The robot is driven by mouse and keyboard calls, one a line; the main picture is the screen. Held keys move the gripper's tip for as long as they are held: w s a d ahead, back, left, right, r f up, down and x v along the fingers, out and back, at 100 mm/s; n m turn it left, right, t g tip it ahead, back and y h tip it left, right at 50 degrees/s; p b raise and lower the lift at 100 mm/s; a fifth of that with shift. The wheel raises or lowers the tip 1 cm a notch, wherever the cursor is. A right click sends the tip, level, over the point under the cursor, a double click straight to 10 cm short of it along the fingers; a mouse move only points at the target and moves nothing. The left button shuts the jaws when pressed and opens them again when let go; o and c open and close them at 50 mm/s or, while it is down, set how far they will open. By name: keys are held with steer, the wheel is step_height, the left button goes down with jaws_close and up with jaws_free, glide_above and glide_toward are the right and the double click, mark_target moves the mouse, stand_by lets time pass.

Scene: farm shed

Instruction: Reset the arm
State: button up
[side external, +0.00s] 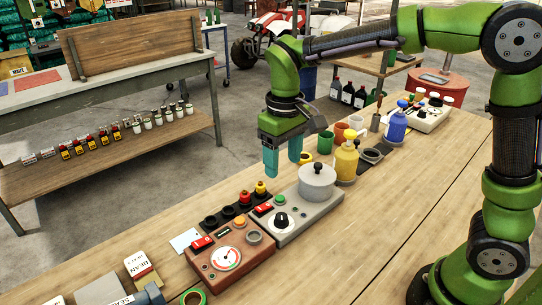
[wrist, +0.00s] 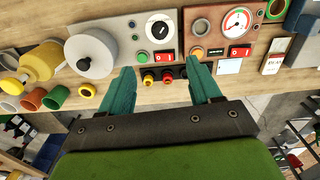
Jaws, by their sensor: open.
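My gripper (side external: 282,162) hangs above the wooden bench with its teal fingers pointing down. It is open and empty, and the fingers stand apart with nothing between them. In the side view it is above the bench area behind the grey control box (side external: 292,222). In the wrist view the open fingertips (wrist: 160,70) frame a row of black, red and yellow knobs (wrist: 157,78). The fingers look clear of the boxes and knobs.
A grey pot (side external: 317,180) sits on the grey box. A brown gauge box (side external: 230,258) is beside it. A yellow pump bottle (side external: 346,162), mugs (side external: 325,142) and a blue pump bottle (side external: 397,127) stand to the right. The bench's near right is clear.

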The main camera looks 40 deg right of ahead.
steer(key=shift+r, duration=0.5)
steer(key=shift+w, duration=0.1)
steer(key=s+d+r+m+t+y, duration=0.1)
steer(key=s+d+m+t, duration=0.1)
steer(key=s, duration=0.5)
steer(key=s+d+r+m+t+y, duration=0.1)
steer(key=s+d+r+m+t, duration=0.1)
steer(key=s+d+t, duration=0.3)
steer(key=s, duration=0.3)
steer(key=shift+r+m, duration=0.2)
steer(key=shift+m, duration=0.2)
